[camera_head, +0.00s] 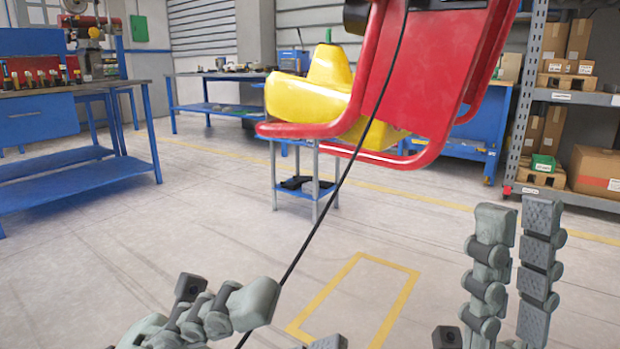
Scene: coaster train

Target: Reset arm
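A coaster car with a yellow seat (330,88) and a red back and tube frame (430,70) hangs high in front of me, cut by the top edge. My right gripper (517,225) is at the lower right, fingers pointing up, open, with one ridged pad in view and nothing between the fingers. My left gripper (297,318) is at the bottom, low and partly cut off. One finger shows well and what looks like the other tip shows apart from it, so it appears open and empty. Both grippers are apart from the car.
A black cable (330,195) runs slantwise across the view. A blue workbench (75,170) with tools stands left. A small blue-and-grey table (312,190) stands behind the car. A shelf rack (580,97) with cardboard boxes is at right. The floor with a yellow outline (407,292) is clear.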

